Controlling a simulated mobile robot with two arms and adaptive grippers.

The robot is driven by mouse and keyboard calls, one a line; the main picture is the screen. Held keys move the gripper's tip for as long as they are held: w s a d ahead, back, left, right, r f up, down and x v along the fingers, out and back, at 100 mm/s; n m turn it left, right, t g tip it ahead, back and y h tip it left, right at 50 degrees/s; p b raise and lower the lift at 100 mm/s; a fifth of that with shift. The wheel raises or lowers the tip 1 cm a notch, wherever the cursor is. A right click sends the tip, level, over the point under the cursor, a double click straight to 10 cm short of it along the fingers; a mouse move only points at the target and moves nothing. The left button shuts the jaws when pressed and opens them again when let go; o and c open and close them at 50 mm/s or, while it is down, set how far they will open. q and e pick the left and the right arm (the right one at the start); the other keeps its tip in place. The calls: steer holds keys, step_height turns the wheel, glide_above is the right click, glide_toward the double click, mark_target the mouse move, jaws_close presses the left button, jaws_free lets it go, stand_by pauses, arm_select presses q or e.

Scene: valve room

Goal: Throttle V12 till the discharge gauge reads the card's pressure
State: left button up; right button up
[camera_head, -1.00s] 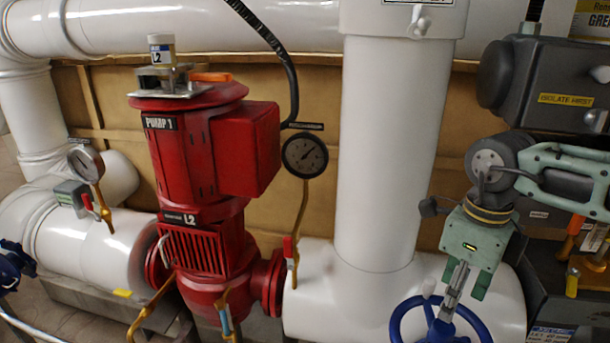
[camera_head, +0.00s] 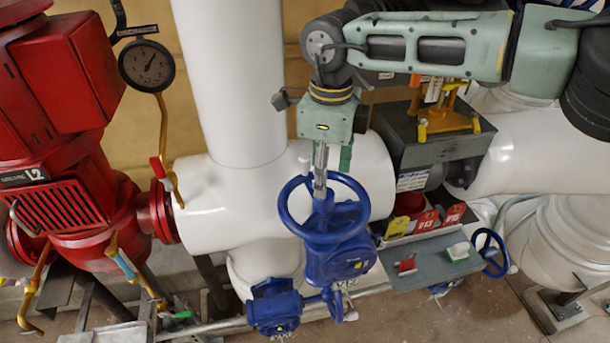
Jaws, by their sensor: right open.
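The valve with the blue handwheel (camera_head: 350,181) stands below the white pipe in the middle. I cannot tell whether the fingers touch the wheel. The dark-faced discharge gauge (camera_head: 147,66) is at the upper left, beside the red pump; its reading is too small to tell. I cannot make out a pressure card. My left gripper does not show.
The red pump (camera_head: 70,150) fills the left side. A grey shelf (camera_head: 425,264) with red tags and a white-and-green item stands right of the valve. A smaller blue wheel (camera_head: 489,253) is at its right. A grey box (camera_head: 440,150) with yellow fittings sits behind.

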steer(key=shift+n+p, duration=0.3)
steer(key=shift+n, duration=0.8)
steer(key=n, duration=0.4)
steer(key=shift+n+p, duration=0.3)
steer(key=n, duration=0.4)
steer(key=shift+n, duration=0.3)
steer(key=n, duration=0.4)
steer(key=shift+n+p, duration=0.3)
step_height(320, 180, down, 6)
steer(key=b, duration=0.5)
steer(key=shift+f, duration=0.25)
steer(key=shift+s+f, duration=0.15)
steer(key=shift+f, duration=0.25)
